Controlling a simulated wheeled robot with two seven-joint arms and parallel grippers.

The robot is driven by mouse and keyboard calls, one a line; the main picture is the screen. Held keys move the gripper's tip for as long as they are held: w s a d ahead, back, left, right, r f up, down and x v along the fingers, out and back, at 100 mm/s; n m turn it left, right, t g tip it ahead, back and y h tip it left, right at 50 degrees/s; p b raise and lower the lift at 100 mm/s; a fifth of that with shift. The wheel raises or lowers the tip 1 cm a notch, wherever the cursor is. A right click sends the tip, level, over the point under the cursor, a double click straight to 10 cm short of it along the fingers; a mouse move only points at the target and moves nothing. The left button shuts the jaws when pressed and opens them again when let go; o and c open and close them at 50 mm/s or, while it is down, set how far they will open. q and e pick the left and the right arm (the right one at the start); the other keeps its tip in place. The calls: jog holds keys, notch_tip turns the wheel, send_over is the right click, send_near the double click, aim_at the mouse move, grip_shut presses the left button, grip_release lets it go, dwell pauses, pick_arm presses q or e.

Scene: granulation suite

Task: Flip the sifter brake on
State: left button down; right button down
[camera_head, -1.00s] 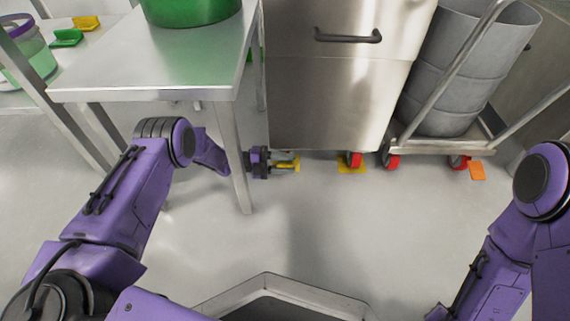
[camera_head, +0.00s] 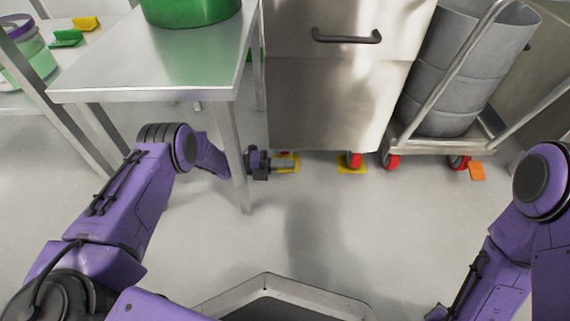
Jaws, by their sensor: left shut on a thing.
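The sifter appears to be the stainless steel cabinet (camera_head: 325,100) with a dark handle, standing on red casters. A yellow brake tab (camera_head: 289,156) shows low at its front left corner, mostly hidden behind my left gripper (camera_head: 290,167). The left gripper reaches past the table leg, lies near floor level and is shut on the yellow tab. The exact contact is hidden. A second yellow tab (camera_head: 352,170) lies by the red caster to the right. My right arm shows at the right edge, but its gripper is out of view.
A steel table (camera_head: 165,60) with a green container (camera_head: 190,10) stands at left, its leg (camera_head: 240,180) close beside my left wrist. A trolley with a grey drum (camera_head: 465,75) and an orange tab (camera_head: 477,171) stands at right. The floor in front is clear.

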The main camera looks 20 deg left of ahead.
pick_arm(q)
jog(key=shift+a+f+m, duration=0.1)
jog(key=shift+f+m, duration=0.2)
jog(key=shift+m, duration=0.55)
jog(key=shift+a+f+m, duration=0.1)
jog(key=shift+f+m, duration=0.2)
jog(key=shift+m, duration=0.55)
jog(key=c, duration=1.2)
grip_release()
jog(key=shift+d, duration=0.1)
